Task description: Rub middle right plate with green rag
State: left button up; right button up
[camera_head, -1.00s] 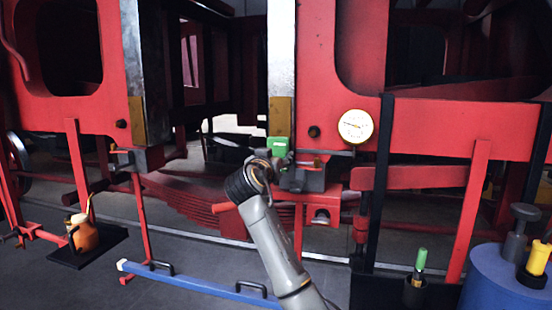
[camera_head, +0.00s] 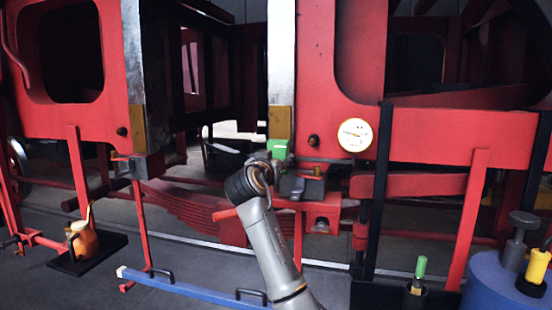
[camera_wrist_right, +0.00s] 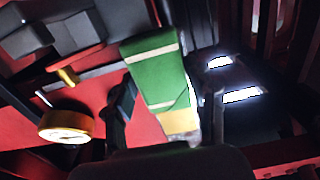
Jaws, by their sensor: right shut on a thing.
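My right gripper (camera_head: 273,159) is shut on the green rag (camera_head: 279,149), shown as a small green block in the head view. In the right wrist view the rag (camera_wrist_right: 160,78) is a green band with pale stripes between the dark fingers. The middle right plate (camera_head: 281,60) is a tall bare-metal strip on the red frame, with a yellow-brown lower end (camera_head: 280,122). The rag is at that lower end; I cannot tell whether they touch. In the wrist view the yellow part (camera_wrist_right: 178,122) shows just below the rag. My left gripper is not in view.
A round gauge (camera_head: 355,134) sits right of the plate. Another metal strip (camera_head: 131,55) is at the left. An orange oil can (camera_head: 84,242) stands on a dark tray. A blue bar (camera_head: 195,288) lies low in front. A blue drum (camera_head: 495,285) stands at the right.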

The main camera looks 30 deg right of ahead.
jog(key=shift+f+b, duration=0.35)
jog(key=shift+f, duration=0.55)
jog(key=shift+b+v, duration=0.55)
jog(key=shift+v, duration=2.3)
jog(key=v, duration=0.3)
